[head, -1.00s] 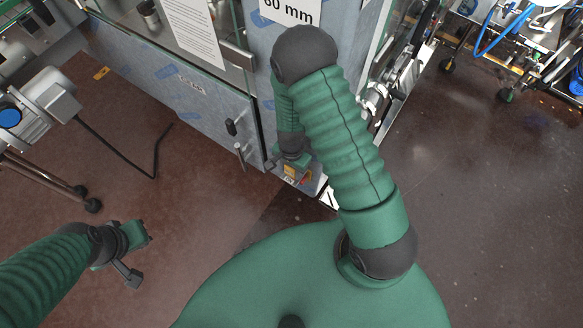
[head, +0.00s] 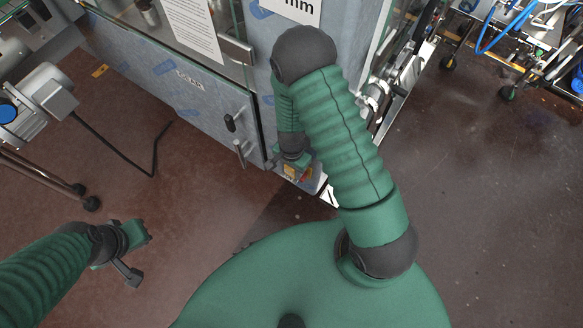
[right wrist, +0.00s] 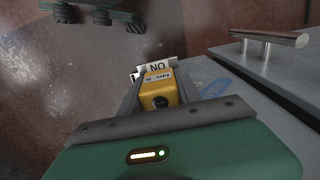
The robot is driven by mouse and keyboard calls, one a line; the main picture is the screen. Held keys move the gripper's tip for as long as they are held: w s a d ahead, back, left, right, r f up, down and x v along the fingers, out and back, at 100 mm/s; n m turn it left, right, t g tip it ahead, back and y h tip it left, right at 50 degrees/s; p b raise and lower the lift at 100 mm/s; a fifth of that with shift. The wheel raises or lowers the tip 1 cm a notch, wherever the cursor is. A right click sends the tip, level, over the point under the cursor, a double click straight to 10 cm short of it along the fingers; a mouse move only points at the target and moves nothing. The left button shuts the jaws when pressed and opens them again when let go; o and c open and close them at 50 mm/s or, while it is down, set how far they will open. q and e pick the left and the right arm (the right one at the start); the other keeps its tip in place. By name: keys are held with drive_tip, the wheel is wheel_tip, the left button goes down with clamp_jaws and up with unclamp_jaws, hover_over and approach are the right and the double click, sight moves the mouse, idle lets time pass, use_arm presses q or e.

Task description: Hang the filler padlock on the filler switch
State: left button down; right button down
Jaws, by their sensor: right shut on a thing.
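My right gripper (head: 296,165) is low at the cabinet's front corner, partly hidden behind my own arm. It is shut on a yellow block that I take to be the padlock (right wrist: 158,88); it has a pale label and a round black spot facing the wrist camera. The padlock's shackle is hidden. A white plate lettered "NO" (right wrist: 156,68) shows just beyond it and seems part of the switch. In the head view, a small yellow and red patch (head: 303,173) shows by the gripper; I cannot tell whether padlock and switch touch. My left gripper (head: 136,252) is open and empty over the floor.
The filler cabinet (head: 190,98) has film-covered panels and a protruding door handle (head: 241,152), also seen in the right wrist view (right wrist: 270,40). A motor (head: 50,95) with a black cable stands left. A wheeled cart (head: 500,70) is at the upper right. Floor to the right is clear.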

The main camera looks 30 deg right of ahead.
drive_tip(key=c, duration=0.8)
unclamp_jaws()
drive_tip(key=shift+o, duration=0.2)
wheel_tip(320, 180, up, 17)
drive_tip(key=p, duration=0.2)
drive_tip(key=shift+f, duration=0.2)
drive_tip(key=s+a+r+n+t, duration=0.2)
drive_tip(key=s+a+r+n, duration=0.2)
drive_tip(key=r+n, duration=0.4)
drive_tip(key=n, duration=0.5)
drive_tip(key=shift+a+r+n+t, duration=0.15)
drive_tip(key=shift+n+t, duration=0.15)
